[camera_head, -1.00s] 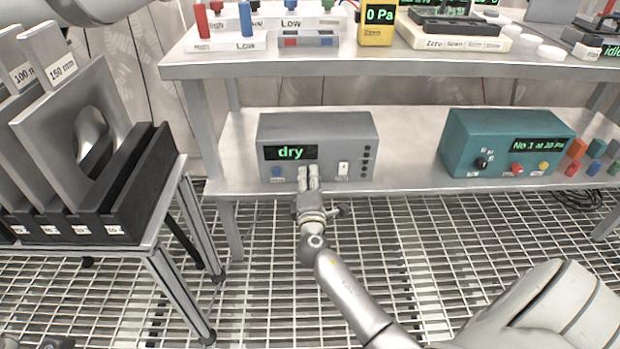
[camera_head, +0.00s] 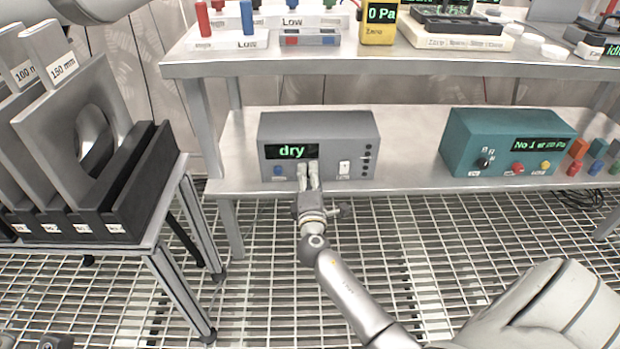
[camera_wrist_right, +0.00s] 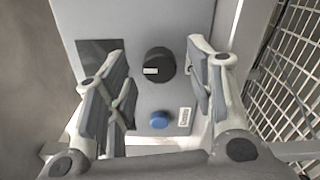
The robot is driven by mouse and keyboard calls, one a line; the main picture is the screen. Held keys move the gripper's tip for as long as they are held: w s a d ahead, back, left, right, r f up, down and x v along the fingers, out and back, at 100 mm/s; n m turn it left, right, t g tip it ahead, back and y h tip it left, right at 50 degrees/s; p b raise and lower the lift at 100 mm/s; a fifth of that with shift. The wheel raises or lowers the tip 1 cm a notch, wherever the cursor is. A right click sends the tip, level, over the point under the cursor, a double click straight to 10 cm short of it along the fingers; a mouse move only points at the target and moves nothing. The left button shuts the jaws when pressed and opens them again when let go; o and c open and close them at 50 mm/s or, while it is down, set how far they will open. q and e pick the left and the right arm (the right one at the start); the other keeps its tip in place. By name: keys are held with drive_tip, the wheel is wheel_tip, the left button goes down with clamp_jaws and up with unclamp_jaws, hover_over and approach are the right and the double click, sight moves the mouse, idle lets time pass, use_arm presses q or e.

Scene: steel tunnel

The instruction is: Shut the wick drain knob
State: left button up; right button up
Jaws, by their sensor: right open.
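The grey box (camera_head: 318,145) on the lower shelf shows "dry" in green on its display. My right gripper (camera_head: 308,166) is at its front, below the display, and hides the part behind it. In the right wrist view the open fingers (camera_wrist_right: 160,85) stand either side of a round black knob (camera_wrist_right: 158,64), apart from it and empty. Its white mark lies towards the dark display. I take this as the wick drain knob; its label cannot be read. A blue button (camera_wrist_right: 160,119) is beside it, also in the head view (camera_head: 278,170).
A white switch (camera_head: 344,167) is right of my gripper on the box. A teal box (camera_head: 508,143) stands further right on the shelf. Instruments crowd the upper shelf (camera_head: 350,66). A rack of plates (camera_head: 85,190) stands left. Open grating lies below.

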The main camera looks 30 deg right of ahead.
drive_tip(key=v, duration=1.2)
drive_tip(key=shift+d, duration=0.1)
